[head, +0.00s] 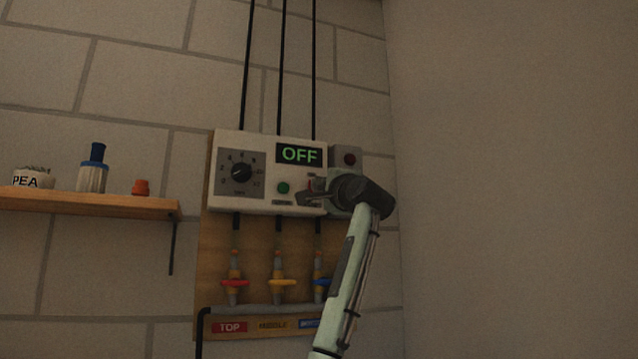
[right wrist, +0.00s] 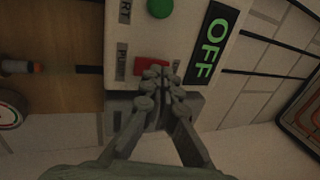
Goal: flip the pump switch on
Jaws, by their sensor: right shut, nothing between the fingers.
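The pump control box (head: 229,199) is a pale panel on a wooden board, with a dial, a green button (head: 283,188) and a display (head: 299,154) that reads OFF. The red switch (right wrist: 150,66) sits beside the green button (right wrist: 160,8) in the right wrist view, partly covered by my fingers. My right gripper (head: 309,197) is shut and empty, with its fingertips at the red switch; it also shows in the right wrist view (right wrist: 160,82). I cannot tell whether the fingertips touch the switch. My left gripper is not in view.
A grey box with a dark red lamp (head: 350,159) adjoins the panel on the right. Below are valves with red (head: 235,282), yellow (head: 282,282) and blue handles. A wooden shelf (head: 90,203) with several small items is at the left. The right wall is bare.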

